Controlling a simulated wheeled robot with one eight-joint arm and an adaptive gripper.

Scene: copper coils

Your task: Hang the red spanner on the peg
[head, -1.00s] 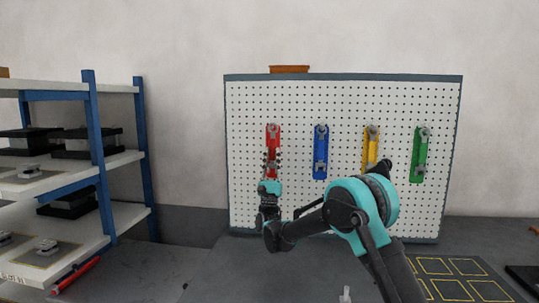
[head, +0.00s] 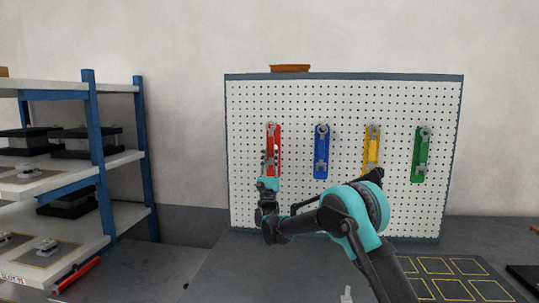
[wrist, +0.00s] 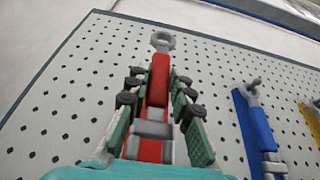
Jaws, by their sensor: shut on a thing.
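The red spanner (head: 274,143) is upright in front of the pegboard's left part, its grey head at the top. In the wrist view the red spanner (wrist: 159,78) runs up between the fingers, with its grey ring head beyond the fingertips. My gripper (head: 270,160) is shut on its handle from below; its green-padded fingers flank it in the wrist view (wrist: 155,95). The peg for it cannot be made out, and I cannot tell whether the ring is around a peg.
The white pegboard (head: 345,210) also holds a blue spanner (head: 321,155), a yellow one (head: 372,145) and a green one (head: 420,155) to the right. A blue-framed shelf (head: 93,150) stands at left. The grey bench (head: 215,275) has free room in front.

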